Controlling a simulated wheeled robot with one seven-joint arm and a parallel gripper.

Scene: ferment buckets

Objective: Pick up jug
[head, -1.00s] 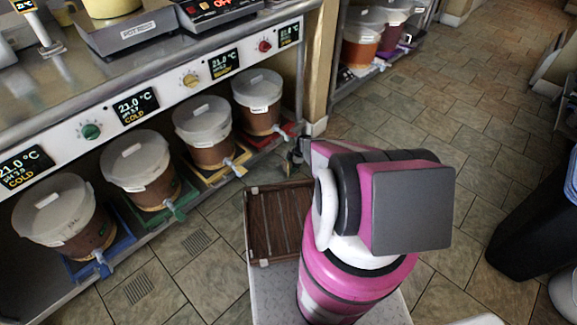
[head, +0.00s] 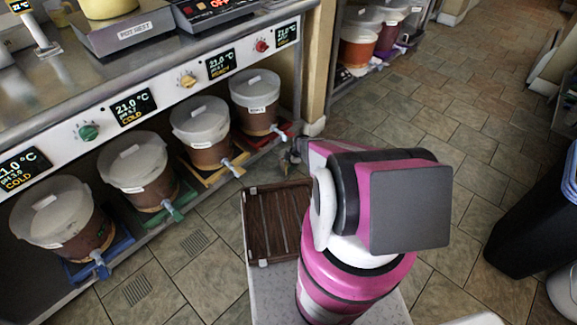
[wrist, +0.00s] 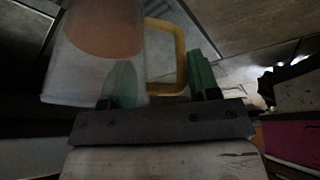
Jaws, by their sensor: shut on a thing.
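In the wrist view, a see-through jug (wrist: 78,75) with a yellow handle (wrist: 181,62) is at the upper left. An orange-brown round patch shows in or through it; I cannot tell which. My gripper (wrist: 160,78) has green fingers, one seen through the jug's wall and one right of the handle. It is shut on the jug, with the handle side between the fingers. In the head view, my gripper (head: 291,157) is a small dark shape near the rightmost bucket's tap, mostly hidden behind my arm. I cannot make out the jug there.
Several lidded buckets (head: 133,160) with coloured taps stand on the low shelf under the metal counter (head: 70,70). A brown slatted tray (head: 248,225) lies in front of my arm. A dark bin (head: 530,230) stands at right. The tiled floor (head: 440,115) beyond is open.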

